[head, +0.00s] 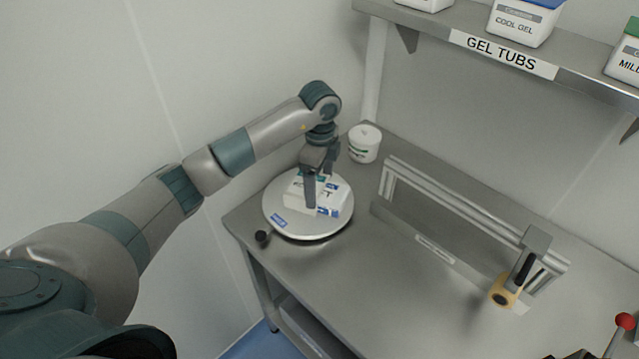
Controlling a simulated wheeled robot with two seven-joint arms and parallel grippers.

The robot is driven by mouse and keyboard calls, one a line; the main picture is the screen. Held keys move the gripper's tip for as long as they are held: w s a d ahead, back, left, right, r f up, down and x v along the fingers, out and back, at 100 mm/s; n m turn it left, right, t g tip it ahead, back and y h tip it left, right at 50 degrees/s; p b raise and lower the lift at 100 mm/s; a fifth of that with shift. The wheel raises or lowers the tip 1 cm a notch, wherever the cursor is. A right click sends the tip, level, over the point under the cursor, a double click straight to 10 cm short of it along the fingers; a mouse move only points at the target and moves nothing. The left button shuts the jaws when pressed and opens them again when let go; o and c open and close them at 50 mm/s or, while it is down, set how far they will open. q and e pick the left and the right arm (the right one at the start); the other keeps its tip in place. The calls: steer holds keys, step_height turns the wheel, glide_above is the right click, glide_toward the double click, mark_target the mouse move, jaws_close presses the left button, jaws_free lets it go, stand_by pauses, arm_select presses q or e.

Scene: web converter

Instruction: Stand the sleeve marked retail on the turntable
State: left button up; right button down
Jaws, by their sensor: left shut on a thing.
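A white sleeve (332,196) with dark lettering and blue patches is at the round, pale turntable (282,222) on the left end of the steel bench. My left gripper (318,190) reaches down from above and is shut on the sleeve. Its fingers hide the middle of the lettering, so I cannot read the word in full. The sleeve appears to be on or just above the turntable plate; I cannot tell whether it touches. My right gripper is not in view.
A white tub (364,143) stands behind the turntable. A black knob (262,237) is at its near left. A metal rail frame (460,205) with a yellow-based clamp (505,290) stands to the right. A gel tub shelf (503,53) hangs above.

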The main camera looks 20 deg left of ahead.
arm_select(q)
steer(key=shift+f, duration=0.15)
steer(key=o, duration=1.3)
steer(key=shift+r+p, duration=0.45)
steer(key=shift+r, duration=0.35)
steer(key=shift+r+p, duration=2.7)
steer(key=shift+r, duration=2.65)
